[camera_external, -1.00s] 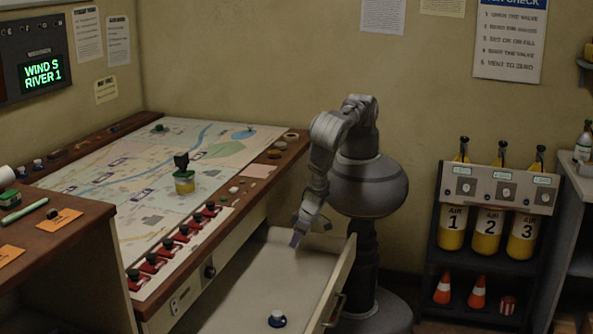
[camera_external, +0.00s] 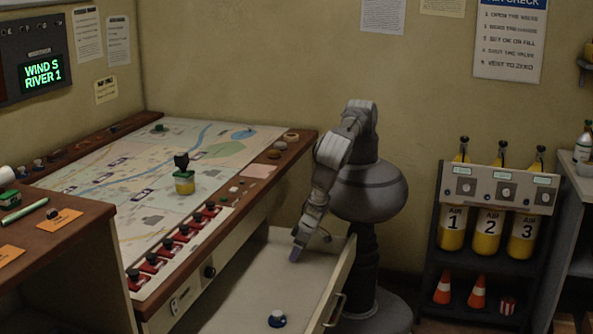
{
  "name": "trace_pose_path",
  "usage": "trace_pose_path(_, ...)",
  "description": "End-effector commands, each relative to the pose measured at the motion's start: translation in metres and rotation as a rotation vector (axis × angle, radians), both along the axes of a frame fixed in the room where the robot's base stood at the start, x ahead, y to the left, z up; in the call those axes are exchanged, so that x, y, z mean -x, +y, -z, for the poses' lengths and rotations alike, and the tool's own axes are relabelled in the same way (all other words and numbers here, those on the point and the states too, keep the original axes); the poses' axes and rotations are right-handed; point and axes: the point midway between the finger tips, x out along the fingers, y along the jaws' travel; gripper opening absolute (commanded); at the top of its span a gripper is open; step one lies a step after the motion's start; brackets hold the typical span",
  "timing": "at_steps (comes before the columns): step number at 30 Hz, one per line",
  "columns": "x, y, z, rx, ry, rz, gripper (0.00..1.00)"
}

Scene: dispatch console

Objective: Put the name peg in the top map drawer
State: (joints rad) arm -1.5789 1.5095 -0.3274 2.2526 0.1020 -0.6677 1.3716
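The top map drawer (camera_external: 238,292) is pulled out from under the map table and has a pale inside. My gripper (camera_external: 297,252) points down over the far part of the drawer, apart from that peg. A bluish-purple patch shows at its tip, too small to tell as a fingertip or a held thing. I cannot tell whether the fingers are open or shut.
The map table (camera_external: 115,240) has red switches (camera_external: 178,242) along its near edge and a yellow-and-green stamp-like object (camera_external: 184,178) on the map. A side desk (camera_external: 50,235) stands at the left. The air cylinder rack (camera_external: 492,215) stands right. Most of the drawer floor is clear.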

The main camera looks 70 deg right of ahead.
Motion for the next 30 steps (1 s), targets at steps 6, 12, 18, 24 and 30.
trace_pose_path(6, 0.0, 0.0, -0.005, 0.0, 0.0, 0.0, 0.57)
trace_pose_path(12, 0.014, -0.001, -0.041, -0.002, 0.0, 0.002, 0.57)
trace_pose_path(18, 0.033, -0.003, -0.085, -0.002, 0.001, 0.001, 0.57)
trace_pose_path(24, 0.044, -0.005, -0.11, 0.0, 0.0, 0.001, 0.57)
trace_pose_path(30, 0.046, -0.005, -0.114, 0.0, 0.0, 0.001, 0.57)
